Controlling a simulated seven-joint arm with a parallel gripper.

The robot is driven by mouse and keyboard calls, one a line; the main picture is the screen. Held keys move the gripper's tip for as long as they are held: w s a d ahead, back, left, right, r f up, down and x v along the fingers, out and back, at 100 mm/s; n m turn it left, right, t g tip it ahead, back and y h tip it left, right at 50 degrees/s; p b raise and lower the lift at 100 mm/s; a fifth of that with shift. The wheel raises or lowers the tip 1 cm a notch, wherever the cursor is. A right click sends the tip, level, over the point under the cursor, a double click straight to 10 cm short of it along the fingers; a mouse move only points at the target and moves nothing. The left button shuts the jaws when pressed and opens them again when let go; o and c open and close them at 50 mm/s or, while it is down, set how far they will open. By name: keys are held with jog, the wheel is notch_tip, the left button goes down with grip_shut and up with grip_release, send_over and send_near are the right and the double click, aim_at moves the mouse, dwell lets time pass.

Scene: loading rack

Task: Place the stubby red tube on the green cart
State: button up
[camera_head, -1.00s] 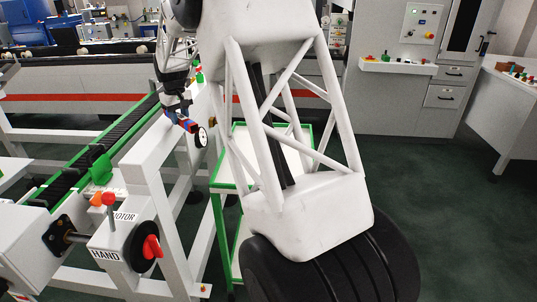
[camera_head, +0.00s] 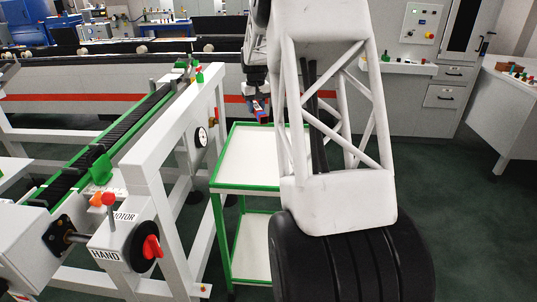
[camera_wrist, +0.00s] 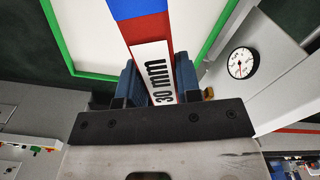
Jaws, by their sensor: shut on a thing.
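A red piece with a blue part and a white "30 mm" label (camera_wrist: 145,30) is between the blue-grey fingers of my gripper (camera_wrist: 157,82), which are shut on it. Whether it is round I cannot tell. In the head view my gripper (camera_head: 257,92) holds the red and blue piece (camera_head: 260,112) in the air, in front of or above the back edge of the green cart (camera_head: 240,162). The cart has a white top and green frame, and its right side is hidden behind my arm. In the wrist view the cart's white top and green rim (camera_wrist: 95,76) lie beyond the held piece.
A white frame with a round gauge (camera_head: 201,138) stands left of the cart, beside a green-edged conveyor (camera_head: 120,128). A hand wheel with a red knob (camera_head: 151,246) is at front left. The visible cart top is bare. Cabinets stand at the back right.

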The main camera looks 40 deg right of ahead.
jog(key=s+d+m, duration=0.4)
jog(key=s+d, duration=0.8)
jog(key=d, duration=0.5)
jog(key=shift+m, duration=0.3)
jog(key=s+a+f, duration=0.2)
jog(key=a+f, duration=0.3)
jog(key=a, duration=0.3)
jog(key=s+a+f, duration=0.3)
jog(key=a+f, duration=0.2)
jog(key=a, duration=0.4)
jog(key=s+a+f, duration=0.3)
jog(key=a+f, duration=0.2)
jog(key=a, duration=0.4)
jog(key=shift+s+a+f, duration=0.15)
jog(key=shift+f, duration=0.1)
send_over(267, 165)
jog(key=shift+f, duration=0.75)
jog(key=shift+f, duration=1.75)
jog(key=shift+f, duration=0.1)
